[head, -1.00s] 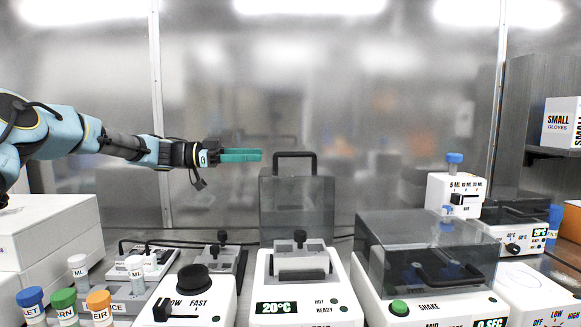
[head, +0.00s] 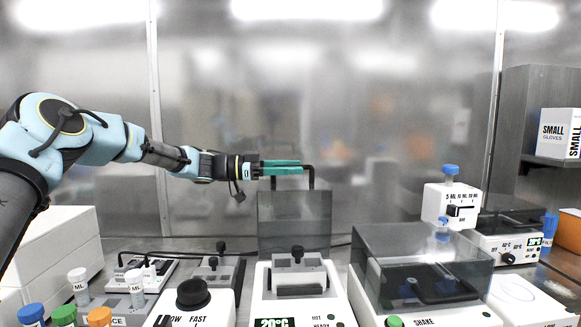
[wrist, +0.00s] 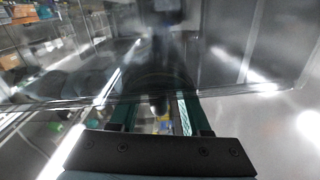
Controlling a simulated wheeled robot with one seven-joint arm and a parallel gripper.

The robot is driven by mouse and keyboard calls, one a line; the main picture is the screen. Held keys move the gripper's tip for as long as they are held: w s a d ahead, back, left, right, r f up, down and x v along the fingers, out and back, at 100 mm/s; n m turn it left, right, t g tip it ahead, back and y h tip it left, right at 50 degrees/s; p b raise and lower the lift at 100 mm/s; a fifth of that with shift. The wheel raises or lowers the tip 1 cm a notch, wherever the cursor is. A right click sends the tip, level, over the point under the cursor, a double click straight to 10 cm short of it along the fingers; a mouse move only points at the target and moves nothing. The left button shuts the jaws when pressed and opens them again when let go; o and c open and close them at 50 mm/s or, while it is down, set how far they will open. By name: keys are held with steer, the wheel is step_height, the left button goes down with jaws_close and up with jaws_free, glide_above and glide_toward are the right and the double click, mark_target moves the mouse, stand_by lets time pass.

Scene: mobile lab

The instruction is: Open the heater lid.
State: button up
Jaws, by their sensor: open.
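The heater (head: 338,300) is the white device in the middle of the head view, with a 20°C display. Its smoky see-through lid (head: 293,222) stands upright at the back of the heater, with the block in front uncovered. The lid has a dark handle (head: 311,178) on its top edge. My gripper (head: 300,167) is open, its teal fingers pointing right and overlapping the handle's top left in the picture. I cannot tell whether they touch it. In the wrist view the open fingers (wrist: 155,112) show against a see-through, reflective panel.
A device with a black knob (head: 193,293) and several capped tubes (head: 65,314) stand to the left.

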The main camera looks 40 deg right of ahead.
jaws_close()
steer(key=shift+r, duration=0.1)
stand_by(1.2)
